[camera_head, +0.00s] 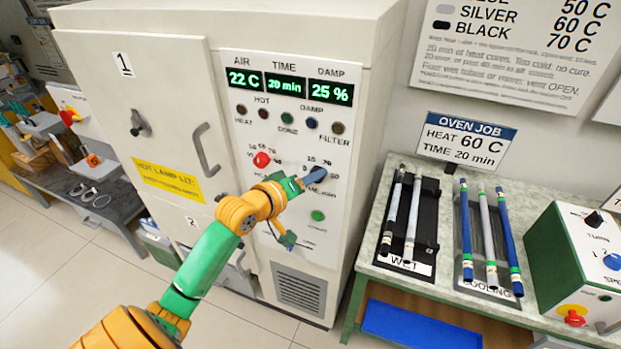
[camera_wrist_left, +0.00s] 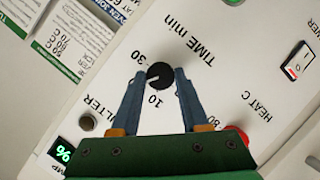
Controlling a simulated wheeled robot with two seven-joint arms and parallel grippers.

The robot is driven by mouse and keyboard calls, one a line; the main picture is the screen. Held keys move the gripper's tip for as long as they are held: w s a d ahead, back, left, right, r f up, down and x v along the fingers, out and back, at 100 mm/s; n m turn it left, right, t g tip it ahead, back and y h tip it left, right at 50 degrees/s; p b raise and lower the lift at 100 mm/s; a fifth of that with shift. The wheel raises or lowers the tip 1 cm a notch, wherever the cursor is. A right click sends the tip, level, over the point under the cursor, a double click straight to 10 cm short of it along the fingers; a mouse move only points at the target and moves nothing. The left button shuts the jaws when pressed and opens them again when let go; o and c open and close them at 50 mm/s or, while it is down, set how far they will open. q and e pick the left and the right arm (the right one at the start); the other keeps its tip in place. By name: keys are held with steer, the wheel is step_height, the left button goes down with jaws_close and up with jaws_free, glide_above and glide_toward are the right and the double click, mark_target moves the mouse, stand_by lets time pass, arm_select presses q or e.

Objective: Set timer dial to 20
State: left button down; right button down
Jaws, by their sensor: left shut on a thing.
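The dial's white mark points between the 30 and 10 labels; the left finger covers the scale there. In the head view my left gripper (camera_head: 318,175) is at the panel's right side and hides the dial. The TIME display (camera_head: 285,87) reads 20 min. My right gripper is not in view.
The red heat knob (camera_head: 261,160) is left of the gripper, and a green button (camera_head: 318,215) is below it. A sign (camera_head: 466,140) reads HEAT 60 C, TIME 20 min. The bench at right holds a WET tray (camera_head: 425,215) and a COOLING rack with rods.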

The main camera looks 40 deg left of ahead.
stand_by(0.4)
arm_select(q)
steer(key=shift+c, duration=2)
jaws_free()
steer(key=b+v, duration=0.1)
steer(key=v, duration=0.6)
steer(key=shift+b, duration=0.3)
